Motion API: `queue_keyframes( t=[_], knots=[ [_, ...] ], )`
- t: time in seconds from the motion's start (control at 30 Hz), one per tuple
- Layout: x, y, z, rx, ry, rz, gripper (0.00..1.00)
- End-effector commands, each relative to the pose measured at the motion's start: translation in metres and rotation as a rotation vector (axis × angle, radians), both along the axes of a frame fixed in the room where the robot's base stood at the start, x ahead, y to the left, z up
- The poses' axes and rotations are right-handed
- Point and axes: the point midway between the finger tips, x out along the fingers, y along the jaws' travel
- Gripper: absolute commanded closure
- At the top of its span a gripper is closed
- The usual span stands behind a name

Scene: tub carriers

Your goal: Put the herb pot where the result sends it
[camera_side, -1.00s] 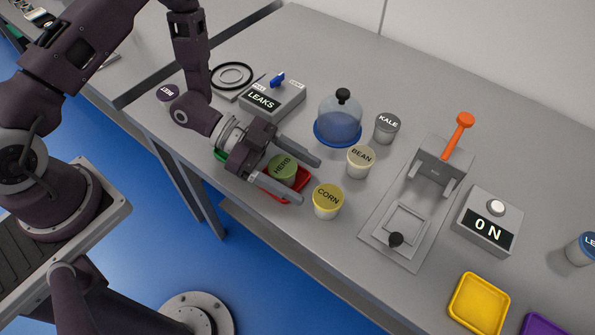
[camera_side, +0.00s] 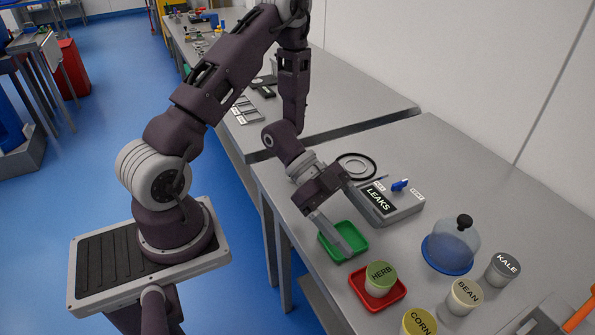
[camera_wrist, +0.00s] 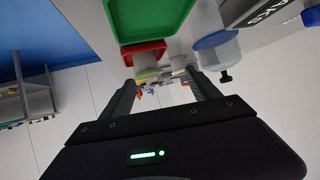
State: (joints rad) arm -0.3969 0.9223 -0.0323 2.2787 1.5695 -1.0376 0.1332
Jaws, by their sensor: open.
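The herb pot (camera_side: 381,277), a pale tub with a green lid marked HERB, stands upright in the red tray (camera_side: 356,286). My gripper (camera_side: 365,238) is open and empty, its fingers above or beside the green tray (camera_side: 329,247), behind and left of the pot.
A blue-based clear dome (camera_side: 448,250) stands right of the trays. The kale pot (camera_side: 503,270), bean pot (camera_side: 464,297) and corn pot (camera_side: 419,324) stand close to the red tray. A black ring (camera_side: 357,166) lies behind the tester. The table behind the dome is clear.

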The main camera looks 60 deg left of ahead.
Motion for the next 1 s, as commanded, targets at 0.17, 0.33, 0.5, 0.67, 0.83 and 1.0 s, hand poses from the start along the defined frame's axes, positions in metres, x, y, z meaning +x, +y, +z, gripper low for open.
queue_keyframes(
  t=[0.17,0.33,0.5,0.67,0.83,1.0],
  knots=[
    [0.07,0.064,0.047,0.464,-0.094,0.345,0.29],
    [0.049,0.125,0.152,0.665,-0.031,0.875,0.29],
    [-0.062,0.111,0.208,0.507,0.246,1.223,0.29],
    [-0.138,0.07,0.214,0.347,0.466,1.251,0.29],
    [-0.158,0.057,0.214,0.308,0.534,1.236,0.29],
    [-0.157,0.057,0.214,0.31,0.533,1.237,0.29]
  ],
)
